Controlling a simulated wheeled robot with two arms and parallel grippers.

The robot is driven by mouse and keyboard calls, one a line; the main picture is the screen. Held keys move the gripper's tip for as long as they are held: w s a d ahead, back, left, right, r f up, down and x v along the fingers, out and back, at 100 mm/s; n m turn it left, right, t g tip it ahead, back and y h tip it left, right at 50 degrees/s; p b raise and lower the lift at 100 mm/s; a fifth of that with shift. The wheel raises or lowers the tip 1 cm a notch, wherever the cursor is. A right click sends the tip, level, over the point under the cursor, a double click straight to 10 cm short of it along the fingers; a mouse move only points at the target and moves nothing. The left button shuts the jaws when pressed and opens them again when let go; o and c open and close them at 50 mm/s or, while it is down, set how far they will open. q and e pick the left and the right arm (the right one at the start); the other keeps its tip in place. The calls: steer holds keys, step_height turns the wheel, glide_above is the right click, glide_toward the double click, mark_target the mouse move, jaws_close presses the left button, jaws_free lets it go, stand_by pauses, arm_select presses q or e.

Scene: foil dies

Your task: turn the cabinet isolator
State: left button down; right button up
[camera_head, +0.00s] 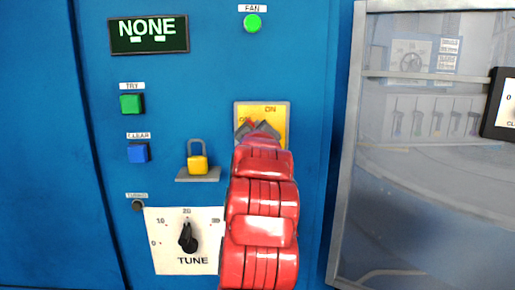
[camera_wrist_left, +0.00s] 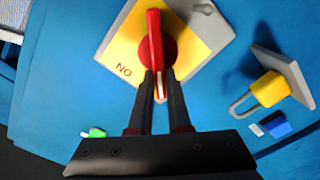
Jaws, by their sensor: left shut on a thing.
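The isolator is a red handle (camera_wrist_left: 154,32) on a round red hub, mounted on a yellow plate (camera_head: 279,123) on the blue cabinet. The plate carries an ON mark at its top and another partly hidden mark at its left. My left gripper (camera_head: 257,127) reaches up to the plate and covers most of the handle in the head view. In the left wrist view its two dark fingers (camera_wrist_left: 160,88) are shut on the handle's near end, which has a white mark. There the ON mark appears upside down, left of the fingers. My right gripper is not in view.
A yellow padlock (camera_head: 197,164) rests on a small grey shelf left of my arm. A TUNE knob (camera_head: 188,237), a green TRY button (camera_head: 131,104), a blue CLEAR button (camera_head: 138,152) and a NONE display (camera_head: 148,35) are further left. A metal-framed glass panel (camera_head: 425,170) stands right.

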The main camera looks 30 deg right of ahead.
arm_select(q)
steer(key=n+b, duration=0.1)
steer(key=n, duration=0.1)
steer(key=f+n, duration=0.1)
steer(key=n, duration=0.2)
steer(key=n+b, duration=0.1)
steer(key=n, duration=0.2)
steer(key=shift+w+a+f+b, duration=0.15)
steer(key=shift+a+f+b, duration=0.15)
steer(key=shift+f, duration=0.1)
steer(key=shift+n, duration=0.4)
steer(key=c, duration=0.9)
jaws_free()
steer(key=shift+o, duration=0.2)
